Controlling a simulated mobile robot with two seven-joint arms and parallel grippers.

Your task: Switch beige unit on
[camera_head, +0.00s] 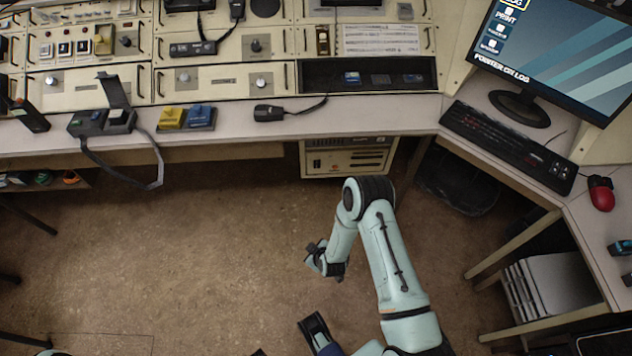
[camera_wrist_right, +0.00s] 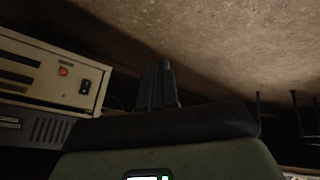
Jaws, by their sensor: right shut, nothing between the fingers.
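The beige unit (camera_head: 345,160) sits under the desk, below the console, in the head view. In the right wrist view the beige unit (camera_wrist_right: 40,75) is at the left, tilted in the picture. Its front has an orange round light or button (camera_wrist_right: 63,72) and a black rocker switch (camera_wrist_right: 85,87); I cannot tell the switch's position. My right gripper (camera_head: 316,259) is over the floor in front of the unit, apart from it. In the right wrist view my right gripper's fingers (camera_wrist_right: 158,85) are shut and empty, to the right of the switch.
The desk edge (camera_head: 230,146) overhangs the unit. A strap (camera_head: 155,170) hangs from the desk at the left. A black bin (camera_head: 460,180) stands right of the unit, by the desk legs. The floor (camera_head: 200,250) in front is clear.

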